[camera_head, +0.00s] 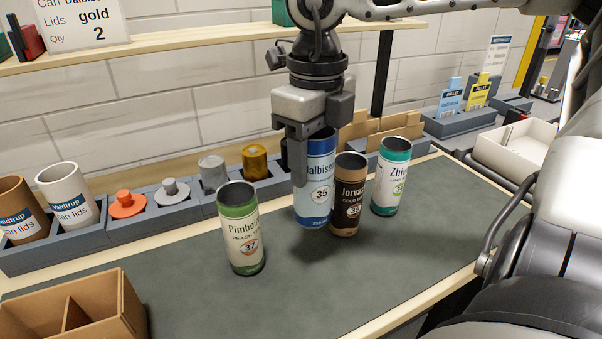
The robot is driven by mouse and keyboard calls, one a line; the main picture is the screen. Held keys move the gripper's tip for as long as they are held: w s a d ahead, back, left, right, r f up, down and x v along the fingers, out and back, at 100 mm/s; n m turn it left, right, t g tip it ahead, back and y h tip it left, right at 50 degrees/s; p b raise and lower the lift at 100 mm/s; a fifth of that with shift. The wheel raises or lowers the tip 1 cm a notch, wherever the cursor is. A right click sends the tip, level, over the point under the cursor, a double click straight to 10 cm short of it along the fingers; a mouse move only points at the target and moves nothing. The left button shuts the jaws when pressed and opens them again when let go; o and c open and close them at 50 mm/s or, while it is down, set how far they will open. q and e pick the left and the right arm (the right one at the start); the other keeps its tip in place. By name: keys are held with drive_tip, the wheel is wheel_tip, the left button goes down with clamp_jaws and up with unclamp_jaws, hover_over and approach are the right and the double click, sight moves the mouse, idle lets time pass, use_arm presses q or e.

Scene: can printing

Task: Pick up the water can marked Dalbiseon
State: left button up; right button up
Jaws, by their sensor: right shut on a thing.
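The blue can marked "Dalbiseon" (318,190), with a white band and the number 35, is upright among the other cans. My right gripper (312,160) comes down from above and is shut on this can near its rim. One finger covers part of the can's left side and its label. I cannot clearly tell whether the can's base touches the dark mat (300,290). My left gripper is not in view.
A brown Jorvas can (347,205) stands close at the right, with a teal-and-white can (391,178) beyond it. A green Pimbel can (241,232) stands at the left. Grey bins (130,225) line the back; a cardboard box (75,305) is front left.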

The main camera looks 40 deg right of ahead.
drive_tip(key=s+a+r+b, duration=0.1)
drive_tip(key=s+r, duration=0.3)
drive_tip(key=s, duration=0.5)
drive_tip(key=shift+a+r, duration=0.2)
drive_tip(key=shift+a, duration=0.3)
idle(0.6)
